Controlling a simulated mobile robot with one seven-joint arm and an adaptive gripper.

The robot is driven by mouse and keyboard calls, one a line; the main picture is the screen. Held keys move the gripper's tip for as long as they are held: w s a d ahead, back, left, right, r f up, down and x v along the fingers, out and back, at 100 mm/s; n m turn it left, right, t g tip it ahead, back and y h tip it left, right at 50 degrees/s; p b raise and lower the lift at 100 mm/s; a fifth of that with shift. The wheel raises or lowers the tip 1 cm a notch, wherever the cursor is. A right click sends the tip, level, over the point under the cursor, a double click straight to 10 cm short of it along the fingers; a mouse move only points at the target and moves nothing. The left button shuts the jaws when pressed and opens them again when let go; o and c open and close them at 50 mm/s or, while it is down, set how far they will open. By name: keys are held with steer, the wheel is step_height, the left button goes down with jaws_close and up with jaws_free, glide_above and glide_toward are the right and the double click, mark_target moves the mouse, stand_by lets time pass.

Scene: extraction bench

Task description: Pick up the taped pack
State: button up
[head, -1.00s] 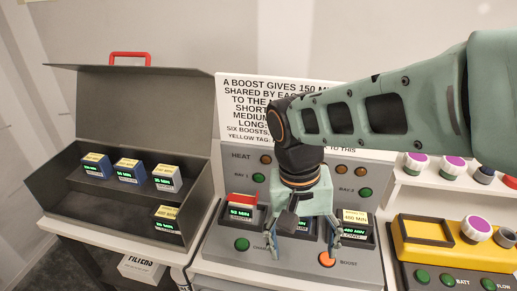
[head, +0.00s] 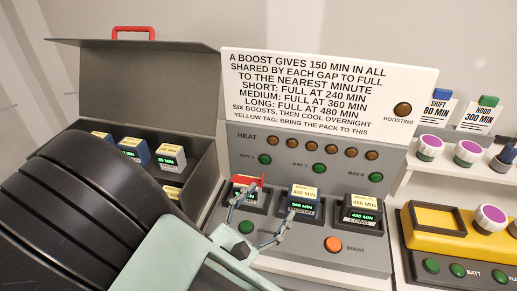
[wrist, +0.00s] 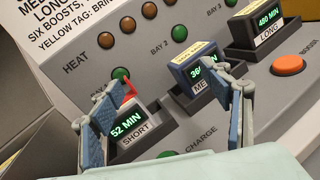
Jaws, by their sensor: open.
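A pack with a red top (head: 243,181), apparently red tape, sits in the left bay of the grey console, marked SHORT. Its green display reads 52 MIN in the wrist view (wrist: 125,126). My gripper (head: 272,198) is open and empty, reaching in from the lower left. In the wrist view, the red-topped pack shows between the fingers (wrist: 165,92), close to the left one, which partly covers it. I cannot tell whether they touch.
A blue pack with a yellow tag (head: 303,195) sits in the MEDIUM bay, close by the right finger. A 480 MIN pack (head: 363,212) sits in the LONG bay. An orange BOOST button (head: 333,245) is in front. The open dark case (head: 205,165) holds several packs.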

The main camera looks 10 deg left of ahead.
mark_target(248, 184)
steer(key=a+f+n+y, duration=0.1)
steer(key=a+n+y, duration=0.1)
steer(key=s+a+f+n+t+y, duration=0.1)
steer(key=a+n, duration=0.1)
steer(key=a+f+n+t+y, duration=0.1)
steer(key=a+n+y, duration=0.1)
steer(key=a, duration=0.1)
steer(key=shift+s+f+n+y, duration=0.3)
steer(key=shift+s+f+n, duration=0.05)
steer(key=shift+n, duration=0.05)
steer(key=shift+w+a+f, duration=0.1)
steer(key=shift+w+a, duration=0.05)
steer(key=shift+w, duration=0.05)
steer(key=w, duration=0.3)
steer(key=w+d+p, duration=0.1)
steer(key=w, duration=0.6)
steer(key=shift+w+d, duration=0.15)
steer(key=shift+d, duration=0.05)
steer(key=shift+r, duration=0.2)
steer(key=c, duration=1.7)
steer(key=shift+r, duration=0.2)
